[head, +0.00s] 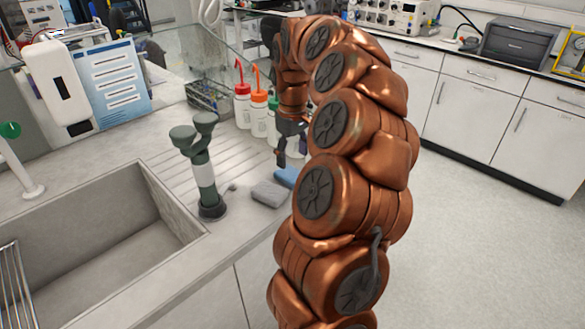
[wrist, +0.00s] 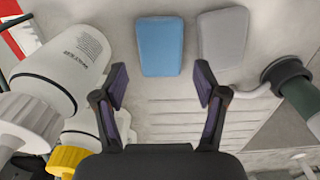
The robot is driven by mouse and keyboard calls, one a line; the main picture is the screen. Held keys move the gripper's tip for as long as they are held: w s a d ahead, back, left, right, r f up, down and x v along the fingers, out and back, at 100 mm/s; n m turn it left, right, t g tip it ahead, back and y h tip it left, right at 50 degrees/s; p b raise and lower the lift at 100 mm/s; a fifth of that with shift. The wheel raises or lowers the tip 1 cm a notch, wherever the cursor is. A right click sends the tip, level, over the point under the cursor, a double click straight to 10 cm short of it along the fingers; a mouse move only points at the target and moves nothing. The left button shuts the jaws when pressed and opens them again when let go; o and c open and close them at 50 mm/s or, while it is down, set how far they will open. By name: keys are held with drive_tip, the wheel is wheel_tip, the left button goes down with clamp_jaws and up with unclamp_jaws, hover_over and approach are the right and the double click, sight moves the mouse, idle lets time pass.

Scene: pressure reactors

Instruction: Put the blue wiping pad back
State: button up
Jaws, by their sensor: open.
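The blue wiping pad (wrist: 160,46) lies flat on the counter in the wrist view, beyond and between my fingertips. In the head view the blue pad (head: 287,177) is partly hidden behind my arm. A grey pad (wrist: 224,37) lies beside it, a narrow gap apart in the wrist view; the grey pad also shows in the head view (head: 269,194). My gripper (wrist: 161,87) is open and empty above the counter, its fingers apart and not touching the blue pad. In the head view my gripper (head: 290,145) is partly hidden by my arm.
White wash bottles (wrist: 72,57) stand close to my left finger. A green eyewash fixture (head: 203,170) stands beside the grey pad. A sink (head: 95,240) and ribbed drainboard (head: 175,178) lie to the left. The counter's front edge is close to the pads.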

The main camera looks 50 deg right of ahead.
sight(290, 175)
wheel_tip(290, 175, up, 6)
idle(0.4)
drive_tip(key=s+a+n, duration=0.1)
drive_tip(key=s+a, duration=0.1)
drive_tip(key=a, duration=0.9)
drive_tip(key=s+a+n, duration=0.1)
drive_tip(key=s+a, duration=0.1)
drive_tip(key=a, duration=0.8)
drive_tip(key=s+a+f+m+g, duration=0.1)
drive_tip(key=s+a+f, duration=0.4)
drive_tip(key=s, duration=0.4)
drive_tip(key=s+a+f, duration=0.5)
drive_tip(key=s+a, duration=0.1)
drive_tip(key=s, duration=0.4)
drive_tip(key=shift+s+a+m+g, duration=0.25)
drive_tip(key=shift+a+m+g, duration=0.05)
drive_tip(key=shift+m+g, duration=0.1)
